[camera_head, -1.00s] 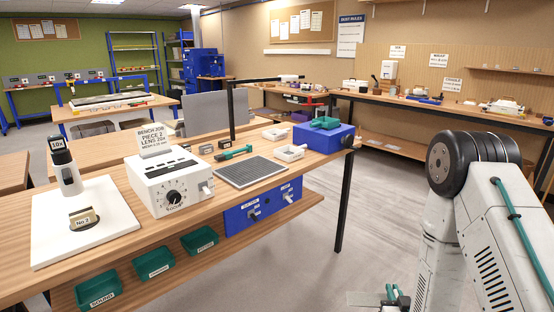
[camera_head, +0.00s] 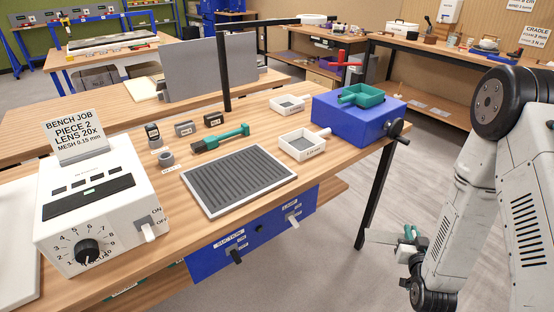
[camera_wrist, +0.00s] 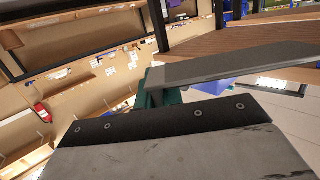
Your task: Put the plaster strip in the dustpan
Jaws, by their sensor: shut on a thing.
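My gripper (camera_head: 410,234) is low at the right in the head view, beside the near bench and over the floor. Its teal fingers are shut on a pale flat strip (camera_head: 381,237), which looks like the plaster strip and juts out to the left. In the wrist view a grey flat bar (camera_wrist: 235,66) with a pale edge, probably the same strip, lies beside a teal finger. The exact grip is partly hidden. I cannot make out a dustpan for sure in either view.
The near bench holds a white control box (camera_head: 95,215), a ribbed grey mat (camera_head: 238,180), small white trays and a blue box (camera_head: 355,118) with a teal tray on it. A red item (camera_head: 345,60) is by the back bench. Open floor (camera_head: 330,255) lies right of the near bench.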

